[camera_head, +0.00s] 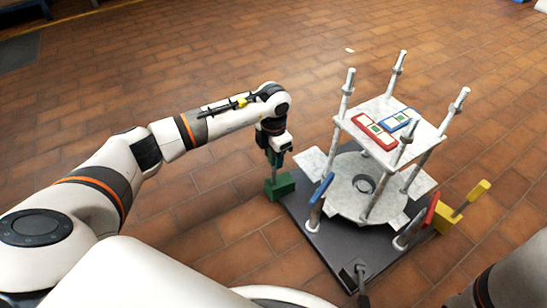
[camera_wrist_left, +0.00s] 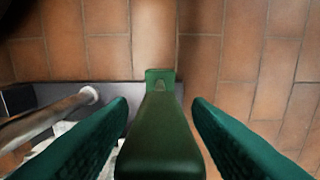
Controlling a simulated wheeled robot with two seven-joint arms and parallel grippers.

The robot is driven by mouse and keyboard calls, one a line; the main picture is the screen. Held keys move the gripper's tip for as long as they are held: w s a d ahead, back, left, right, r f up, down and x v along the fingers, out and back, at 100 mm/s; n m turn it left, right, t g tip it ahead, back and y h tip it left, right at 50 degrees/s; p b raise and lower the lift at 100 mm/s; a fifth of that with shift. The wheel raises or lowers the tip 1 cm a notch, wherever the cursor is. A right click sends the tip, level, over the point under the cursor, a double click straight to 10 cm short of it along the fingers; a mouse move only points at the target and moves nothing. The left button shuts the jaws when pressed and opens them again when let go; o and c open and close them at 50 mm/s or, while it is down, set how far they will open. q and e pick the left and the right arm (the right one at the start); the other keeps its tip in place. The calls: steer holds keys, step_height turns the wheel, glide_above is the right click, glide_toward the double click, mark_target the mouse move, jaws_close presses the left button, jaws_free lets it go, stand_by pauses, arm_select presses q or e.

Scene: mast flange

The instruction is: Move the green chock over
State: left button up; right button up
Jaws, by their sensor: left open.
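The green chock (camera_head: 280,187) is at the left corner of the dark base plate (camera_head: 340,252). It has a low block and an upright handle. My left gripper (camera_head: 275,158) is right above it, pointing down, with its fingers around the handle. In the left wrist view, the chock (camera_wrist_left: 160,135) lies between the two green fingers of my left gripper (camera_wrist_left: 159,105). A gap shows on each side, so the gripper is open and not clamped on it. My right gripper is out of view.
A white mast frame (camera_head: 362,185) with upright posts stands on the plate, its upper shelf (camera_head: 410,118) carrying a red and a blue framed piece. A yellow chock (camera_head: 447,220) is at the right corner. Brick-coloured floor lies open to the left and behind.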

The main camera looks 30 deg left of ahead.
arm_select(q)
jaws_close()
steer(key=w+d, duration=0.2)
steer(key=w, duration=0.1)
steer(key=w+d, duration=0.1)
steer(key=w, duration=0.1)
steer(key=shift+r, duration=0.1)
steer(key=shift+w, duration=0.1)
stand_by(0.3)
jaws_free()
